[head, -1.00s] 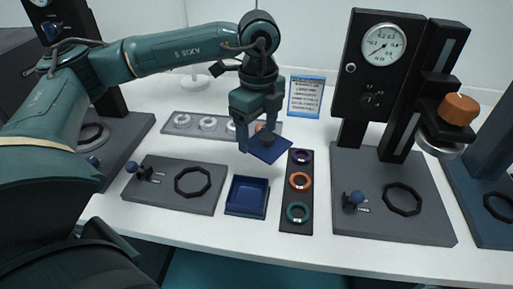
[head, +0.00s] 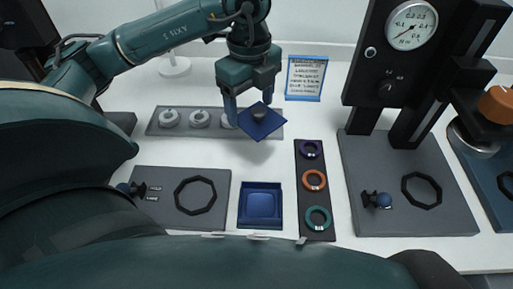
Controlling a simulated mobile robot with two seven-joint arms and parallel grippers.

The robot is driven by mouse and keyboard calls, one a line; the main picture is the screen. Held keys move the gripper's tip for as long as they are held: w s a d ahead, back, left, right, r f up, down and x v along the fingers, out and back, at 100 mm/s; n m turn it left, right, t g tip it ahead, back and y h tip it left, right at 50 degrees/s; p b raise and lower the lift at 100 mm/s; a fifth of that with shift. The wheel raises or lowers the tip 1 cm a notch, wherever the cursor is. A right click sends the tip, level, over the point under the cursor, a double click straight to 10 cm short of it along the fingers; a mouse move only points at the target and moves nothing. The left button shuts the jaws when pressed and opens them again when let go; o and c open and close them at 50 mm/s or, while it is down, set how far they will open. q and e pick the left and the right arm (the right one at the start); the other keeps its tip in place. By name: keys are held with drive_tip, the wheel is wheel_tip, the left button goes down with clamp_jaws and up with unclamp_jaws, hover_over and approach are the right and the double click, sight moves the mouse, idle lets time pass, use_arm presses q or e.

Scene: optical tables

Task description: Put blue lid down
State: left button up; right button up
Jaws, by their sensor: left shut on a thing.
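The blue lid (head: 262,125) is a flat square plate with a dark knob on top. My left gripper (head: 254,112) is shut on the lid's knob and holds the lid, tilted in the picture, above the table near the grey tray. A blue square box (head: 261,188) stands open on the table below and in front of the lid, apart from it. My right gripper is not in view.
A grey tray with white parts (head: 150,126) lies behind the lid. A dark strip (head: 313,230) holds purple, orange and teal rings, right of the box. A grey plate (head: 222,177) lies left. A gauge stand (head: 355,150) rises right. A blue-framed sign (head: 306,78) is behind.

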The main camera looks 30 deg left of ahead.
use_arm(q)
wheel_tip(320, 180, down, 10)
drive_tip(key=shift+f+b, duration=0.6)
idle(0.4)
drive_tip(key=o, duration=1)
drive_tip(key=shift+r+p, duration=0.6)
wheel_tip(320, 180, up, 12)
drive_tip(key=shift+r, duration=0.1)
drive_tip(key=shift+s, duration=0.15)
